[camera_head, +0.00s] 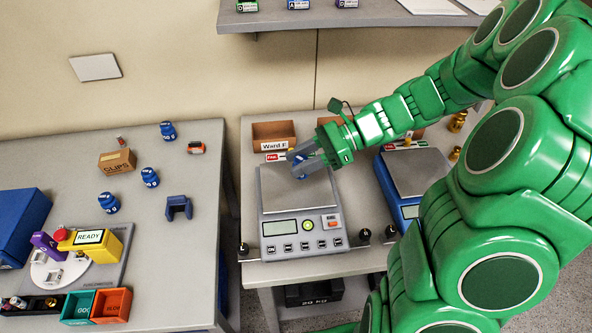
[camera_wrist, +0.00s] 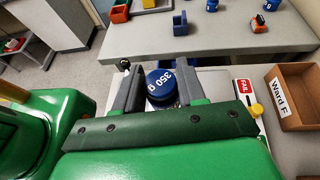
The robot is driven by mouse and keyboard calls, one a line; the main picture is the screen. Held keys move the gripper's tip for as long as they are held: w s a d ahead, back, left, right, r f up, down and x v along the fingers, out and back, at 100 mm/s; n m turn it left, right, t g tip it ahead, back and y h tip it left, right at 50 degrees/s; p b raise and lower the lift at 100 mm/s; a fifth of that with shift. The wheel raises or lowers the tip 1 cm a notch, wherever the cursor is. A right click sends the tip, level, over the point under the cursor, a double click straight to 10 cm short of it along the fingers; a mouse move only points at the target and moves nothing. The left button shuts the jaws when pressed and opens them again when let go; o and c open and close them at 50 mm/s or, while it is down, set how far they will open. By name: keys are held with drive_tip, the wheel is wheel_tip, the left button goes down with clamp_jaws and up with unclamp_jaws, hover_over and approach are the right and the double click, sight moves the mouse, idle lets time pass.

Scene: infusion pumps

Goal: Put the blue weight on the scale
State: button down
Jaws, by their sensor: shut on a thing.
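The blue weight (camera_wrist: 161,83), marked 350 g on top, sits between the two fingers of my gripper (camera_wrist: 160,95) in the wrist view. My gripper (camera_head: 305,160) is shut on it, over the rear part of the grey scale's pan in the head view. A little of the blue weight (camera_head: 300,172) shows between the fingers there. I cannot tell whether its base touches the pan. The grey scale (camera_head: 329,240) has a metal pan (camera_head: 285,200), a display and a row of buttons. A second, blue scale (camera_head: 388,196) stands to its right, partly hidden by my arm.
A Ward F box (camera_head: 273,134) stands behind the grey scale. Small dark knobs (camera_head: 364,234) stand near the table's front edge. Several blue weights (camera_head: 150,177), a clips box (camera_head: 117,161) and a yellow READY device (camera_head: 92,240) are on the left table. A shelf (camera_head: 330,15) hangs above.

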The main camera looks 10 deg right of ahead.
drive_tip(key=shift+w+a+f, duration=0.15)
drive_tip(key=shift+w+f, duration=0.8)
drive_tip(key=shift+f, duration=0.25)
drive_tip(key=shift+w+a+f, duration=0.15)
drive_tip(key=shift+w+f, duration=0.8)
drive_tip(key=shift+f, duration=1.7)
drive_tip(key=c, duration=0.7)
unclamp_jaws()
drive_tip(key=shift+f, duration=0.1)
drive_tip(key=shift+o, duration=0.2)
